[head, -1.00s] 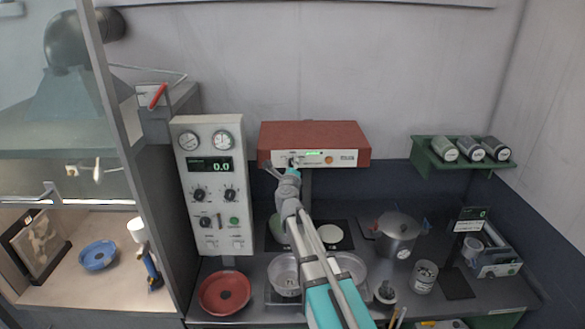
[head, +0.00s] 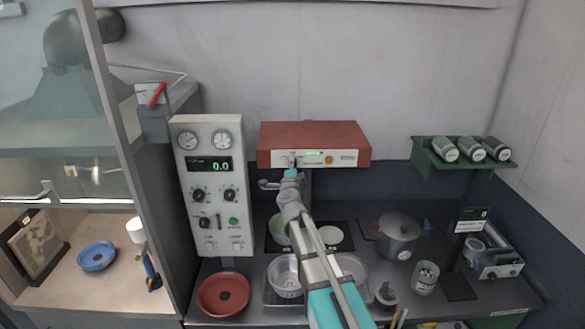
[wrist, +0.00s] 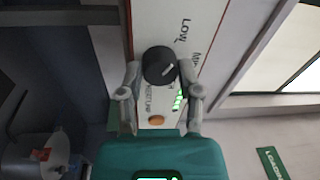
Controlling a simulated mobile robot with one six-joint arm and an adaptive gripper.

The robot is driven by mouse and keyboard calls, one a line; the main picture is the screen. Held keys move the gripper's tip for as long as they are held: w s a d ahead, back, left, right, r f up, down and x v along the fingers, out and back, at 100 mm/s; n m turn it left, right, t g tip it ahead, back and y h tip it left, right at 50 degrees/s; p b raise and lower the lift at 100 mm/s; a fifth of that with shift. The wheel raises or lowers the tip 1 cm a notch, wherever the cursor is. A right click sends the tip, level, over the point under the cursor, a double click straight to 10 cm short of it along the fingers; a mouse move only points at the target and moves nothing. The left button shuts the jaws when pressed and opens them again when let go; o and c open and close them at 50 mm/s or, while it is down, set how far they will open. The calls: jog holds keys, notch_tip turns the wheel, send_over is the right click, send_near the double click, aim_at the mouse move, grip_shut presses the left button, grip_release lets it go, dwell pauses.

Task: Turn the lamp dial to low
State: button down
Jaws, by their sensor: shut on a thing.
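The lamp unit is a red-brown box (head: 315,135) with a pale front panel (head: 345,157) and green indicator lights. In the wrist view its dial (wrist: 158,64) is a round black knob with a short white mark toward its right side. The word LOW (wrist: 181,31) is printed beside the dial, with other labels partly covered. My gripper (wrist: 160,72) has one finger on each side of the dial and is shut on it. In the head view my gripper (head: 291,165) is at the left part of the panel, and it hides most of the dial.
A tall control panel (head: 210,245) with gauges and knobs stands left of the lamp. Below are a red dish (head: 223,293), clear bowls (head: 285,276) and a lidded pot (head: 398,235). A green shelf (head: 425,160) with several cans is at the right. The wall space above the lamp is clear.

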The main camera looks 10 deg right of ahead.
dwell(0.3)
jog(key=shift+c, duration=1.4)
grip_release()
